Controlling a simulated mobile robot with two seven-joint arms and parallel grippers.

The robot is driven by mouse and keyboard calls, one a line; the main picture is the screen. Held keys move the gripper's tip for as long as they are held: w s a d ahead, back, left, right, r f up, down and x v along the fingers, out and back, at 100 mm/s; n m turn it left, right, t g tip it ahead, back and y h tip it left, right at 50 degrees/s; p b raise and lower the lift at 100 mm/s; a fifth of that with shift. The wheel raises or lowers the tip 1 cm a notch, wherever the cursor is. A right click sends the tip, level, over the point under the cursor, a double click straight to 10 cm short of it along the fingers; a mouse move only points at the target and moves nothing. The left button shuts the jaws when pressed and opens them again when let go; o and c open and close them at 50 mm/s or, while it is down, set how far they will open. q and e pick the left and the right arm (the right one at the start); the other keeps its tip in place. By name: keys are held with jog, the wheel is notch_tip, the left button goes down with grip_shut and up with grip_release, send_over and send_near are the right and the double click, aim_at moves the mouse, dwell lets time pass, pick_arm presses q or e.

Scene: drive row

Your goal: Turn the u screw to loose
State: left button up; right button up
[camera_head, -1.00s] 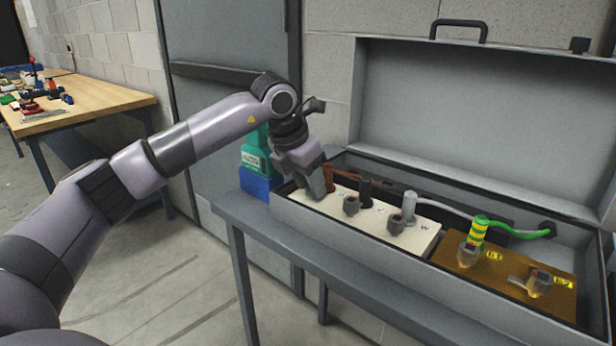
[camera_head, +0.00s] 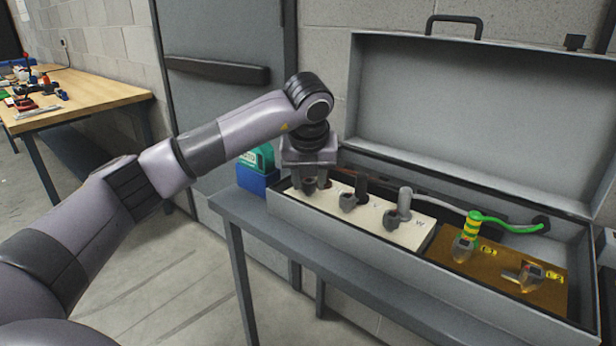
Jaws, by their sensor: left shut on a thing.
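The u screw (camera_head: 310,187) is a small dark knob at the left end of a cream terminal block (camera_head: 385,224), which lies inside an open grey case. My left gripper (camera_head: 311,182) comes down on it from above, with its fingers shut around the knob. The gripper hides part of the screw and most of the brown lead behind it. My right gripper is out of view.
The grey case (camera_head: 400,262) sits on a grey bench, its lid (camera_head: 470,115) raised behind. A brown plate (camera_head: 490,268) with a green-yellow lead (camera_head: 471,224) is at the right. A blue box (camera_head: 254,180) with a green item stands close left of the case.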

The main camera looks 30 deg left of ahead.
pick_arm(q)
jog(key=shift+n, duration=0.4)
jog(key=o, duration=0.9)
jog(key=shift+r, duration=0.1)
jog(key=v, duration=0.7)
jog(key=shift+w+d, duration=0.1)
